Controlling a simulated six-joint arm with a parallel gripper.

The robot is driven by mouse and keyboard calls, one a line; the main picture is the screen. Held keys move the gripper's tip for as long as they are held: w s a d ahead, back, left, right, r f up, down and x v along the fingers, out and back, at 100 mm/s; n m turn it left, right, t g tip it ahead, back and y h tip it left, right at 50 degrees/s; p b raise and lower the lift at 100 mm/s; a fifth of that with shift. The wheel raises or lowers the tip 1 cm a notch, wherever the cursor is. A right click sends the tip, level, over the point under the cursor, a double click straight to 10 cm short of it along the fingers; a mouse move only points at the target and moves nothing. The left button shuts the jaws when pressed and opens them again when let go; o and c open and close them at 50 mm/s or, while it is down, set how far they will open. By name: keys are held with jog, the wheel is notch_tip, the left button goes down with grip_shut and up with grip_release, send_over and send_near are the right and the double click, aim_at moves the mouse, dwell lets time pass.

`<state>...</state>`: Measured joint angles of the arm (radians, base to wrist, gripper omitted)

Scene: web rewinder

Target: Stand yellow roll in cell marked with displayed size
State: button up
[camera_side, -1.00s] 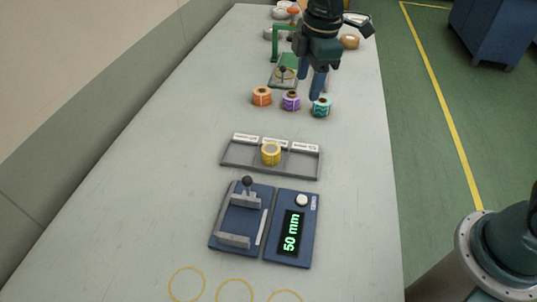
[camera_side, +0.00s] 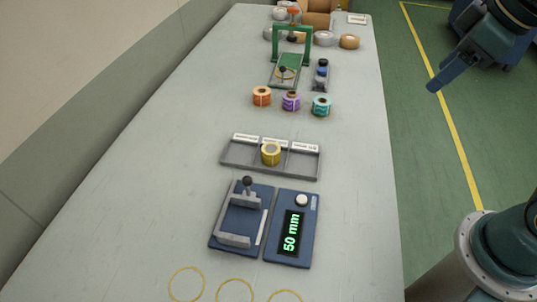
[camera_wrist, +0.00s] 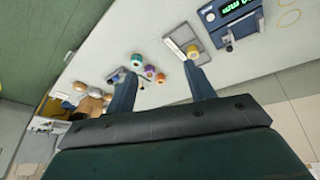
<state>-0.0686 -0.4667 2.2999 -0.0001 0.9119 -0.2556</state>
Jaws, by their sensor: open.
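The yellow roll (camera_side: 270,153) stands upright in the middle cell of the grey three-cell tray (camera_side: 231,158). It also shows in the wrist view (camera_wrist: 192,50). Each cell has a white label behind it, too small to read. The blue measuring device (camera_side: 311,235) has a display (camera_side: 291,232) showing 50 mm in green. My gripper (camera_side: 432,88) is at the upper right, off the table's right edge, well apart from the roll. In the wrist view its two fingers (camera_wrist: 160,90) are spread, with nothing between them.
Orange (camera_side: 261,96), purple (camera_side: 291,100) and teal (camera_side: 320,105) rolls stand behind the tray. A green frame (camera_side: 292,45) and several larger rolls are at the far end. Yellow rings (camera_side: 187,284) mark the near table. The table's left side is clear.

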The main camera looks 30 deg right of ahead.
jog(key=s+d+f+m+t, duration=0.1)
jog(key=s+f+m, duration=0.1)
jog(key=s, duration=0.5)
jog(key=shift+d+m, duration=0.35)
jog(key=shift+m, duration=0.55)
jog(key=shift+w, duration=0.1)
